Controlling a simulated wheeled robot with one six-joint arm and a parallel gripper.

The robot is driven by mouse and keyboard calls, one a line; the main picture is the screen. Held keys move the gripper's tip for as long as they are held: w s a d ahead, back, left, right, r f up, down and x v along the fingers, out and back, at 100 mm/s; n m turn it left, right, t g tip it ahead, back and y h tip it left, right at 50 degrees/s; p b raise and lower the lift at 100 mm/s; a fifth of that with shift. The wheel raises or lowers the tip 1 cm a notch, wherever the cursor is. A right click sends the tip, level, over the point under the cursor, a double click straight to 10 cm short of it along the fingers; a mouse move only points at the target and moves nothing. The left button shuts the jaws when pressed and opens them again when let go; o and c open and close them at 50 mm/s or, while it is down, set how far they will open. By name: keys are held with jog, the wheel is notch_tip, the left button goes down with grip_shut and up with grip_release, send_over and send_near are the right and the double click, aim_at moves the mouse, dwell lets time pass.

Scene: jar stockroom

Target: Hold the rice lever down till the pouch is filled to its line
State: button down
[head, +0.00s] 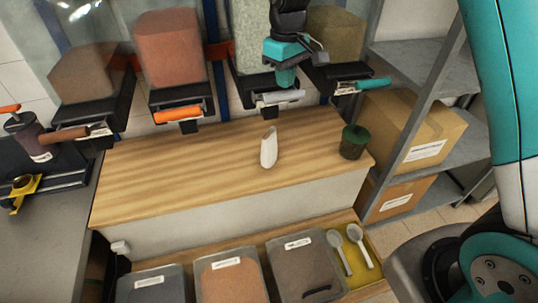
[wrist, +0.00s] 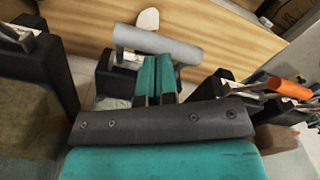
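A grey-white lever (head: 281,97) sticks out below the third dispenser from the left, a bin (head: 250,35) of pale grains; I read no label naming it as rice. My gripper (head: 287,84) is just above and behind this lever, pointing down. In the wrist view my teal fingers (wrist: 157,72) are together, with their tips close to the grey lever (wrist: 165,43); I cannot tell whether they touch it. A white pouch (head: 268,150) stands upright on the wooden counter below, and its top shows in the wrist view (wrist: 148,19). Its fill level and line are not visible.
Neighbouring dispensers have an orange lever (head: 178,114), a brown lever (head: 72,135) and a teal lever (head: 364,85). A dark green jar (head: 354,142) stands at the counter's right. Bins and two scoops (head: 350,250) lie below. The counter's left part is clear.

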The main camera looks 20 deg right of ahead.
aim_at(284, 95)
jog(key=shift+f+b, duration=2.15)
jog(key=shift+f, duration=1.55)
jog(key=shift+r, duration=0.1)
dwell(2.4)
jog(key=shift+r+p, duration=1.1)
dwell(0.7)
